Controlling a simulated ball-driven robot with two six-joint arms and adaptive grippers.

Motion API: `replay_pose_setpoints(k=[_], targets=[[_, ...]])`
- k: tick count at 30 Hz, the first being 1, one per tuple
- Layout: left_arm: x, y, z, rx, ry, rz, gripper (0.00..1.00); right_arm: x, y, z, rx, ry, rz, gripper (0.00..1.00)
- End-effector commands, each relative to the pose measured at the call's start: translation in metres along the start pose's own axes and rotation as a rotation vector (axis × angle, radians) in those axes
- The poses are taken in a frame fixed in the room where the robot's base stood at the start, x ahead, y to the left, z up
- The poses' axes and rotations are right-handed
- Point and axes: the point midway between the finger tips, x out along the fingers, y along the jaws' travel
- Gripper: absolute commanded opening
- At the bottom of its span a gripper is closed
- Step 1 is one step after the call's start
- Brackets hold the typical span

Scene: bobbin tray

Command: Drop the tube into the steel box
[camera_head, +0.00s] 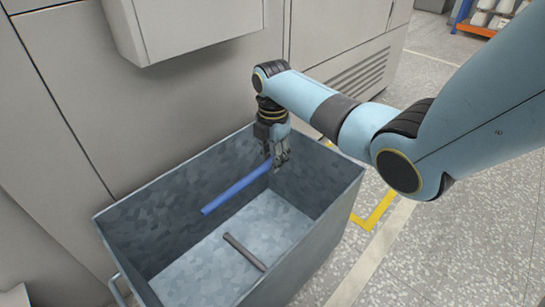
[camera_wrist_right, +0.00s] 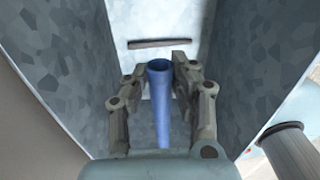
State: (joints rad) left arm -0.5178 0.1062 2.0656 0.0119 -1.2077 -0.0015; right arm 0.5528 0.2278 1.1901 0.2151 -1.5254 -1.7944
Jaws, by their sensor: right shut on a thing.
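A blue tube (camera_head: 236,187) is held by one end in my right gripper (camera_head: 277,159), which is shut on it. The tube slants down to the left in the head view, over the open steel box (camera_head: 313,222). In the right wrist view, the tube (camera_wrist_right: 160,100) lies between the two fingers of my right gripper (camera_wrist_right: 159,78), with its hollow end showing. The grey galvanised box (camera_wrist_right: 245,60) stands open around and below them. My left gripper is not in view.
A dark grey rod (camera_head: 244,251) lies on the box floor. Grey cabinets (camera_head: 65,110) stand behind the box, with a protruding housing (camera_head: 185,25) above. Yellow floor tape (camera_head: 377,212) and open floor lie to the right.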

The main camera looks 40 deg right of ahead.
Motion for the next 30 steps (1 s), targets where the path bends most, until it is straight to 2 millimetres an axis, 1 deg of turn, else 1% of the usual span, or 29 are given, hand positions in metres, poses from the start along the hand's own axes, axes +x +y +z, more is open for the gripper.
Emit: replay_pose_setpoints(k=[8,9,15,24,26,29,30], targets=[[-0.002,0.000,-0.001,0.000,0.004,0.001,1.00,0.000,0.000,0.000,0.000,0.000,0.001,0.00],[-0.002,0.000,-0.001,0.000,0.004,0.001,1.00,0.000,0.000,0.000,0.000,0.000,0.001,0.27],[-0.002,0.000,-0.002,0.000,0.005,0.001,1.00,0.000,0.000,0.000,0.000,0.000,0.001,0.51],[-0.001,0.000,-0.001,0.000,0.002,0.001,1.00,-0.003,0.000,0.000,0.000,0.000,0.001,0.51],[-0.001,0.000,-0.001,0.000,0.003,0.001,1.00,-0.008,0.001,0.001,0.000,-0.001,0.002,0.51],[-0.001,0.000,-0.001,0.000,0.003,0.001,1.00,-0.024,0.001,0.001,0.000,-0.001,0.004,0.51],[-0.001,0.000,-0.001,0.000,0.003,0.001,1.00,-0.032,0.001,0.001,-0.001,-0.002,0.005,0.51]])
